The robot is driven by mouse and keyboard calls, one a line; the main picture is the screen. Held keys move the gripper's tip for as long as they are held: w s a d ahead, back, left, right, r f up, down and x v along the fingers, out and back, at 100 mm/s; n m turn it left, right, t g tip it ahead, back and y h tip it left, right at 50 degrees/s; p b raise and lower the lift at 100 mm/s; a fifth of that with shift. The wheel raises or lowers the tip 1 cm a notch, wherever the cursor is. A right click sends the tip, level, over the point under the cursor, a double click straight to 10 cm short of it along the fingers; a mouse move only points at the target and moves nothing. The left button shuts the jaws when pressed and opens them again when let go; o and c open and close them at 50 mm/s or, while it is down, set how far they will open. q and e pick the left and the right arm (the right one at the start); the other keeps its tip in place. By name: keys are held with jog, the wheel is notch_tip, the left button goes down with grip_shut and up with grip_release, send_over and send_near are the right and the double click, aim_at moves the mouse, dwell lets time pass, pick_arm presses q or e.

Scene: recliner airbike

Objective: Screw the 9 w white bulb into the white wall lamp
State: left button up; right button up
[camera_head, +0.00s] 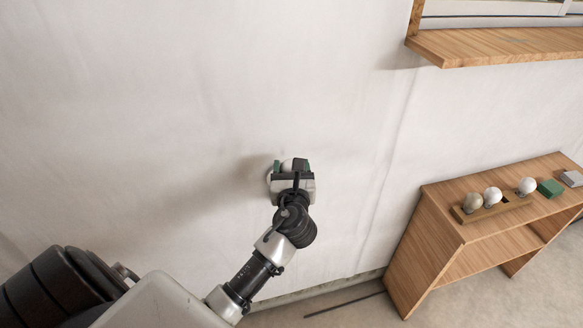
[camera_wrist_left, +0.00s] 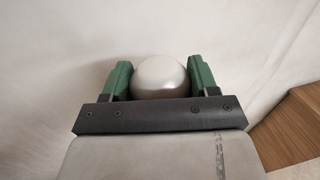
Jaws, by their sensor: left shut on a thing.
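My left gripper (camera_head: 291,166) is up against the pale wall, with green fingers shut on a white bulb (camera_wrist_left: 160,77). In the left wrist view the bulb's rounded top sits between the two fingers (camera_wrist_left: 159,84), facing the camera. The bulb's base is hidden, and so is whatever lies behind it. In the head view a pale rounded edge shows just left of the gripper; it may be the white wall lamp (camera_head: 269,178), mostly covered by my gripper. I cannot tell how far the bulb sits in a socket. My right gripper is not in view.
A wooden table (camera_head: 445,222) stands at the right against the wall. On it are a wooden bulb holder (camera_head: 490,211) with three bulbs and a dark empty hole, a green block (camera_head: 550,188) and a grey block (camera_head: 571,178). A wooden ledge (camera_head: 500,45) juts out at upper right.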

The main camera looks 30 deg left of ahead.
pick_arm(q)
jog(key=shift+f+b, duration=0.3)
jog(key=shift+f, duration=0.2)
jog(key=o, duration=1)
jog(key=shift+s, duration=0.1)
jog(key=b+v, duration=0.2)
jog(key=v, duration=0.8)
jog(key=shift+s+d+b, duration=0.2)
jog(key=shift+s+b, duration=0.05)
jog(key=shift+b, duration=0.15)
